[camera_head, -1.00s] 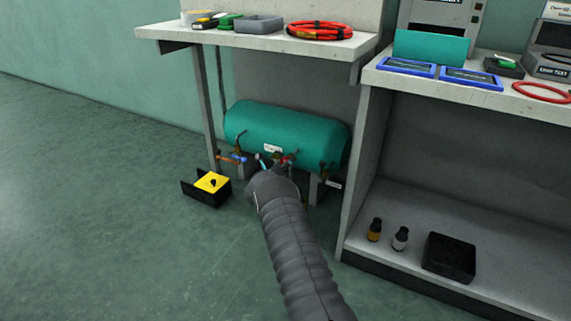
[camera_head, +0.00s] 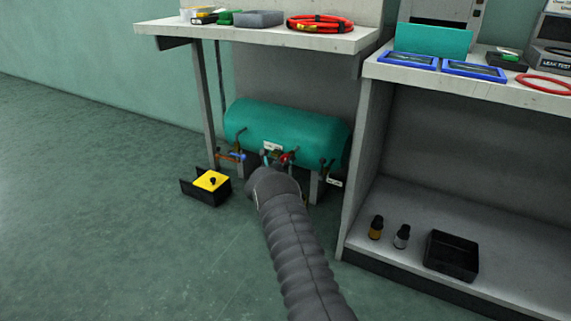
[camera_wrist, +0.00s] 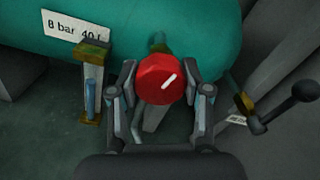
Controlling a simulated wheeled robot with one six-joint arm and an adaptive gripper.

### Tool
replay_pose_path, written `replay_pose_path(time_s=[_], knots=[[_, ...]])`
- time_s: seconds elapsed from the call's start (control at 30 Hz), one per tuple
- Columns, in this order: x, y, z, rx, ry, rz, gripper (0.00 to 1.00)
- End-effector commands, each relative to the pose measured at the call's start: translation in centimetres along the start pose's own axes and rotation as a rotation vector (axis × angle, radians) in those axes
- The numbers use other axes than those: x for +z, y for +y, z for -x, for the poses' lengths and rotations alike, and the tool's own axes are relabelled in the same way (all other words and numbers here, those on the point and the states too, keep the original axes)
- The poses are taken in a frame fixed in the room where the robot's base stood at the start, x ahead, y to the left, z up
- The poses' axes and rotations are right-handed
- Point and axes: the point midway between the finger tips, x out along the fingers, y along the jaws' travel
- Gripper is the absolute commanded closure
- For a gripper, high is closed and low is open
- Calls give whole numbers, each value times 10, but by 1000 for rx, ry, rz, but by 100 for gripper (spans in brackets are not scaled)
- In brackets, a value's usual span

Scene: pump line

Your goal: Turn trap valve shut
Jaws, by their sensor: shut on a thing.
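A red round knob (camera_wrist: 161,79) with a white line mark sits below the teal tank (camera_wrist: 190,22) in the wrist view. The white line slants up to the right. My gripper (camera_wrist: 160,92) has a finger on each side of the knob and is shut on it. In the head view the red knob (camera_head: 288,157) shows small under the front of the tank (camera_head: 285,130), just beyond the end of my arm. My fingers are mostly hidden there by my arm. No label for the knob is readable.
A brass fitting (camera_wrist: 92,90) stands left of the knob, and a black-ended lever (camera_wrist: 285,105) is to the right. A black box with a yellow top (camera_head: 210,182) lies on the floor at left. A shelf leg (camera_head: 204,110) and a cabinet side (camera_head: 362,170) flank the tank.

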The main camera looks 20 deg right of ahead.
Motion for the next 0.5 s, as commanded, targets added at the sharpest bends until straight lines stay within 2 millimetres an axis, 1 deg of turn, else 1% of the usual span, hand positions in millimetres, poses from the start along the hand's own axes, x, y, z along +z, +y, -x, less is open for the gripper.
replay_pose_path(time_s=[0.5], knots=[[1, -1, -1, 3, -2, -489, 87]])
